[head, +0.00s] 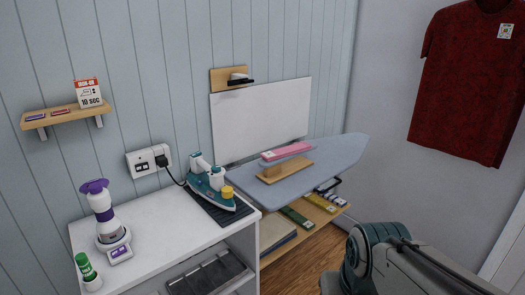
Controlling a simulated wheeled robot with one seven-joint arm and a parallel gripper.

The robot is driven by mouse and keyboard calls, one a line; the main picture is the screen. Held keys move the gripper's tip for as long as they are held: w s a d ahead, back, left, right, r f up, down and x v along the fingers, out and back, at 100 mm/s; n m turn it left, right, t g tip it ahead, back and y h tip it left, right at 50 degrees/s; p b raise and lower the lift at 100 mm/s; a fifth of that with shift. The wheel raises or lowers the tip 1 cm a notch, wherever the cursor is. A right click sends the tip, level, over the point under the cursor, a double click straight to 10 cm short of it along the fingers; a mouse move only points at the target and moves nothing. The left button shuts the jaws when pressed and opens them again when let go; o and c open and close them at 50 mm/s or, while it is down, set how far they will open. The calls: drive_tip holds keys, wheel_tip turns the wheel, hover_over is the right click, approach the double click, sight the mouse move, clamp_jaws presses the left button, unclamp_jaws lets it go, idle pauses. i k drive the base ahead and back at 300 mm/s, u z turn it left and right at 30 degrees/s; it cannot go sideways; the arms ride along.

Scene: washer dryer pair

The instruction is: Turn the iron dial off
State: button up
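A teal and white iron (207,184) stands on a dark mat (243,209) at the right end of the white cabinet top. A yellow round knob (227,192) shows at its front right and looks like the dial. Its marks are too small to read, so I cannot tell its setting. A black plug and cord run from the iron to the wall socket (147,163). My arm shows at the lower right, apart from the iron. My gripper is not in view.
An ironing board (345,152) with a pink item on a wooden stand is right of the iron. A small shelf (66,117) is above. The cabinet top's middle is clear.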

sight(215, 169)
drive_tip(key=z, duration=0.05)
drive_tip(key=i, duration=1.35)
drive_tip(key=u, duration=0.85)
